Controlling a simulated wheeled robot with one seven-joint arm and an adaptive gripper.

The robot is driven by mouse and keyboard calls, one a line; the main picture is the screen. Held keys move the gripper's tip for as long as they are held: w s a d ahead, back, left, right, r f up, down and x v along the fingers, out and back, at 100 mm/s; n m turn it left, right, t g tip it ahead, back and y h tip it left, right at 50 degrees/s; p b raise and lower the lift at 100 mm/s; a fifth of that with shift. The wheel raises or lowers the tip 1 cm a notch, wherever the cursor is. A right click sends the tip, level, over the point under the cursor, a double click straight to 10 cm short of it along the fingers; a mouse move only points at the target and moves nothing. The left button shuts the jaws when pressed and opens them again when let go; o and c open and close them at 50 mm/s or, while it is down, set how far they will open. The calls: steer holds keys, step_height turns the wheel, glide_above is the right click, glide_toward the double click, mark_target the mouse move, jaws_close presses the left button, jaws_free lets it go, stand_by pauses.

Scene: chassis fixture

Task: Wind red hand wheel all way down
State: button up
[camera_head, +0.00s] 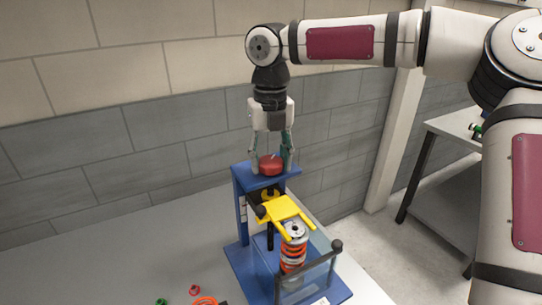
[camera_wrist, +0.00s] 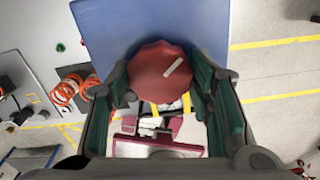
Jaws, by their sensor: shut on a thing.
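The red hand wheel (camera_head: 270,165) sits on top of the blue press frame (camera_head: 240,190). In the wrist view the red hand wheel (camera_wrist: 158,76) has a scalloped rim and a pale bar mark slanting up to the right. My gripper (camera_head: 271,158) points straight down over the wheel, with a green-padded finger on each side, shut on it. In the wrist view my gripper (camera_wrist: 165,88) has its fingers left and right of the wheel. Below, a yellow forked plate (camera_head: 283,208) is above and beside a red coil spring on a strut (camera_head: 293,255).
A clear guard with a dark frame (camera_head: 310,272) stands at the front of the fixture. Red rings (camera_head: 205,301) and a green part (camera_head: 161,302) lie on the grey table (camera_head: 130,255). A brick wall is close behind. Another table (camera_head: 450,125) stands at the right.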

steer(key=m+p, duration=0.1)
steer(key=m, duration=0.3)
steer(key=shift+s, duration=0.1)
steer(key=shift+m+p, duration=0.45)
steer(key=shift+m, duration=1.45)
